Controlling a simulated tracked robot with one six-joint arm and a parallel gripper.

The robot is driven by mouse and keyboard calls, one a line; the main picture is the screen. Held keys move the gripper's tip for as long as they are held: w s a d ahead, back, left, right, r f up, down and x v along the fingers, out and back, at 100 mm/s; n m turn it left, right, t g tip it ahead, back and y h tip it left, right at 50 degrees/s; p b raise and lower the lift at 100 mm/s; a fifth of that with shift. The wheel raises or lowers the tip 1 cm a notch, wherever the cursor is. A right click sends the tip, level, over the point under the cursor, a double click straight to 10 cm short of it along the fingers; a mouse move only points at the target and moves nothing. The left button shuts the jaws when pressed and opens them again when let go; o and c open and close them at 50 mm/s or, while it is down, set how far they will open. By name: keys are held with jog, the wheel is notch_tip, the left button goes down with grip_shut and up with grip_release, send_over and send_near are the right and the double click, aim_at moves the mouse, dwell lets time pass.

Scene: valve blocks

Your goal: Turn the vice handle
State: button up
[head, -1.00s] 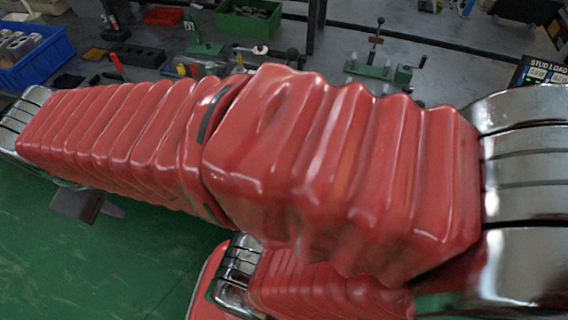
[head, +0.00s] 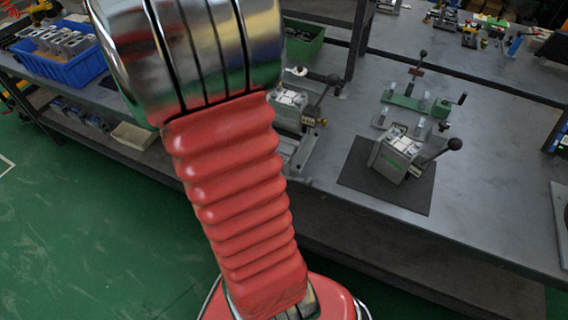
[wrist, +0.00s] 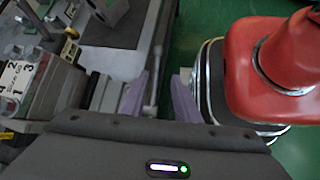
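In the head view a green fixture (head: 415,104) with an upright black-knobbed lever and a side crank handle (head: 460,99) stands on the grey bench; it looks like a vice, but I cannot be sure. In the wrist view my gripper (wrist: 158,98) is open, with two purple fingers apart. A thin pale rod (wrist: 152,88) shows between the fingers, nearer the left one; I cannot tell whether it is the vice handle or whether it is touched. My gripper is not visible in the head view, where my arm covers the middle.
A grey valve block (head: 399,150) with a black-knobbed lever sits on a dark mat (head: 358,172). Another block (head: 290,107) stands partly behind my arm. A blue crate (head: 62,62) of parts is at left. In the wrist view a labelled block (wrist: 30,85) lies left of the fingers.

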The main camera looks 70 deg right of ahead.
jog(key=shift+s+d+f, duration=0.2)
jog(key=shift+s+d, duration=0.25)
jog(key=shift+s, duration=0.15)
jog(key=x, duration=1.3)
jog(key=shift+s, duration=0.5)
jog(key=shift+f, duration=0.1)
jog(key=shift+c, duration=0.4)
grip_shut()
